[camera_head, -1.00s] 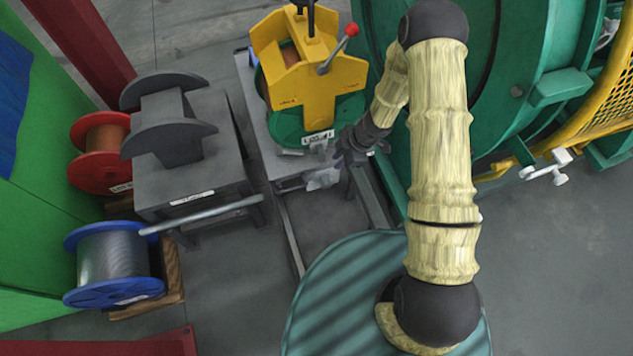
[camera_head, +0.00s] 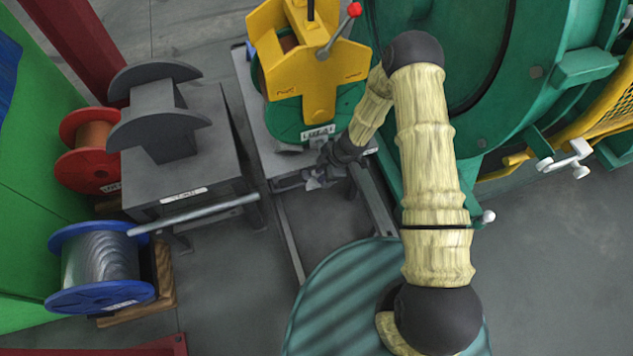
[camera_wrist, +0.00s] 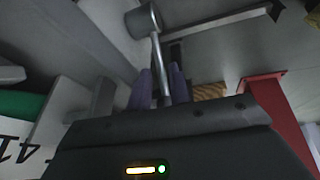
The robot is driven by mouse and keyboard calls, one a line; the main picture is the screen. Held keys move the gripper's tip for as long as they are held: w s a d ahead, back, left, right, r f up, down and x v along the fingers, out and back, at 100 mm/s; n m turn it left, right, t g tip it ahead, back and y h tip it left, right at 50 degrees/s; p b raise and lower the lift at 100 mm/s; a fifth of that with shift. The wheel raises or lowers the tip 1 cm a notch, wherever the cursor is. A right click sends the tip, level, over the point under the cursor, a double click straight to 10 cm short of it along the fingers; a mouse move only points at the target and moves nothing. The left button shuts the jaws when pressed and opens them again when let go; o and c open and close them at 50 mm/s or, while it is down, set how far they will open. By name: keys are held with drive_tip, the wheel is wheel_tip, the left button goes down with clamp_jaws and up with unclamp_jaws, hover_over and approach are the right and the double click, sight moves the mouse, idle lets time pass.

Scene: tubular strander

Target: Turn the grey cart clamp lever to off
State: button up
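The grey cart clamp lever (camera_wrist: 158,55) shows in the wrist view as a thin metal rod running down from a round grey hub (camera_wrist: 143,18). My gripper (camera_wrist: 161,78) has its two purple-grey fingers close on either side of the rod, and they appear shut on it. The lever's lower end is hidden between the fingers and behind the gripper body. In the head view my gripper (camera_head: 318,178) is at the front edge of the grey cart (camera_head: 244,88). The lever is too small to make out clearly there.
A yellow frame (camera_head: 318,85) with a red-knobbed handle (camera_head: 354,10) stands over a green spool (camera_head: 284,118) on the cart. A grey stand (camera_head: 215,150) with a protruding bar (camera_head: 200,215) is to the left. A large green machine (camera_head: 530,60) stands to the right.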

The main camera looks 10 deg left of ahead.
sight(316, 179)
drive_tip(key=b+x, duration=0.1)
drive_tip(key=x, duration=0.3)
drive_tip(key=shift+a+f+b, duration=0.1)
drive_tip(key=shift+f+b, duration=0.1)
drive_tip(key=shift+b, duration=0.1)
clamp_jaws()
